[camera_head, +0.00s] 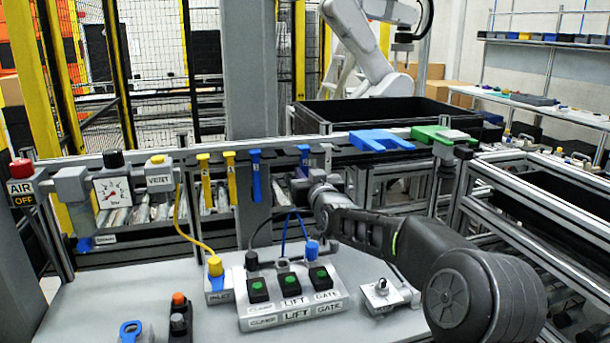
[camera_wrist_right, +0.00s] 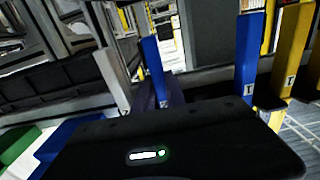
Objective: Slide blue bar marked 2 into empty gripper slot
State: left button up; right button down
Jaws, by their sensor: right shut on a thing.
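In the right wrist view this blue bar (camera_wrist_right: 152,68) stands slightly tilted past the gripper body, with a small label too blurred to read. Another blue bar (camera_head: 255,178) hangs upright from the rail to the left; it also shows in the wrist view (camera_wrist_right: 249,52), with a mark like 1. My left gripper is not in view.
Two yellow bars (camera_head: 205,180) hang left of the blue ones, and a grey bar (camera_head: 327,158) to the right. Blue (camera_head: 380,140) and green (camera_head: 435,134) fixtures sit on the rail's right part. A button box (camera_head: 290,292) and cables stand on the bench below.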

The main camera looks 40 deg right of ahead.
aim_at(305, 161)
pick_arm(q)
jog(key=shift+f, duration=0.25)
pick_arm(e)
jog(key=shift+r, duration=0.1)
dwell(0.6)
pick_arm(q)
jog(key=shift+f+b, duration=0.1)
jog(key=shift+b, duration=0.25)
pick_arm(e)
jog(key=shift+b+v, duration=1.8)
jog(key=shift+v, duration=1.15)
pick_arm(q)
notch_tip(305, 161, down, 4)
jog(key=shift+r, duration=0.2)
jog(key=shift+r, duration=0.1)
pick_arm(e)
jog(key=shift+r, duration=0.1)
pick_arm(q)
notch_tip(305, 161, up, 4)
jog(key=p, duration=0.4)
pick_arm(e)
notch_tip(305, 161, up, 4)
jog(key=shift+f, duration=0.15)
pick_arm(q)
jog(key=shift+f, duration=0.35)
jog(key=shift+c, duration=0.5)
pick_arm(e)
jog(key=shift+f, duration=0.25)
